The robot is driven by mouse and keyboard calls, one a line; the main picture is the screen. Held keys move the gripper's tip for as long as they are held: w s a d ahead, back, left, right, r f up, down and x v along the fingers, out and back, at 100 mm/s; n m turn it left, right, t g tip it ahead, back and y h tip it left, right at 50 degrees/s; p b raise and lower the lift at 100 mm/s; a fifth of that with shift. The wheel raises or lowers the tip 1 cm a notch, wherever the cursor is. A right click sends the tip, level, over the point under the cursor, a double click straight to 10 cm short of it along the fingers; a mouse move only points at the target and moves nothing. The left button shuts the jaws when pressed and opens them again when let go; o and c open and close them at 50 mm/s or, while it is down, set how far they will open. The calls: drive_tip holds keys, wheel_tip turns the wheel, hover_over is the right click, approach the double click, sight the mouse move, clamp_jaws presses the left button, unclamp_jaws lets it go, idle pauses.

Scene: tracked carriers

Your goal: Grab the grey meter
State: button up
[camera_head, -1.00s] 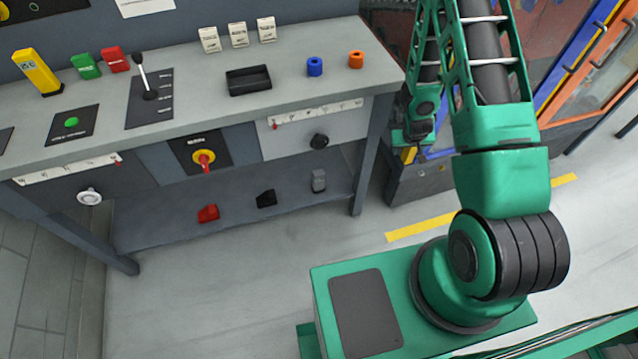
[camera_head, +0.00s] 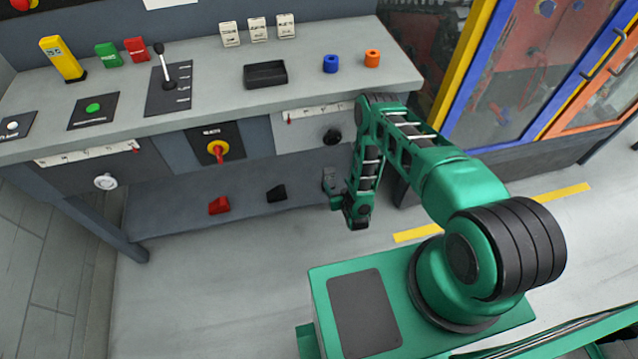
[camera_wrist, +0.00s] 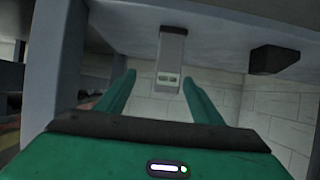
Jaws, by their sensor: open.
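The grey meter (camera_head: 328,178) is a small upright block on the lower shelf of the bench, at its right end. In the wrist view the meter (camera_wrist: 171,62) has a pale panel with two small greenish marks. It lies ahead of my gripper (camera_wrist: 158,77), in line with the gap between the two green fingers and nearer the right one. The fingers are apart with nothing clasped. In the head view my gripper (camera_head: 334,201) is low beside the shelf's right end, close to the meter, and its fingers are hard to make out.
A black block (camera_head: 277,194) and a red block (camera_head: 219,205) sit left of the meter on the shelf (camera_head: 172,225). In the wrist view the black block (camera_wrist: 273,59) is to the right, and a grey bench leg (camera_wrist: 62,65) stands close on the left.

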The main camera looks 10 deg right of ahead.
sight(331, 177)
drive_tip(key=shift+w+a+t, duration=0.4)
drive_tip(key=shift+w+a, duration=0.2)
drive_tip(key=shift+w, duration=0.05)
drive_tip(key=x, duration=0.4)
drive_tip(key=shift+w+f, duration=0.15)
drive_tip(key=shift+w, duration=0.15)
drive_tip(key=shift+a+x, duration=0.1)
drive_tip(key=shift+x, duration=1.35)
drive_tip(key=shift+a+x, duration=0.15)
drive_tip(key=shift+x, duration=1.3)
drive_tip(key=shift+r, duration=0.25)
drive_tip(key=c, duration=1.3)
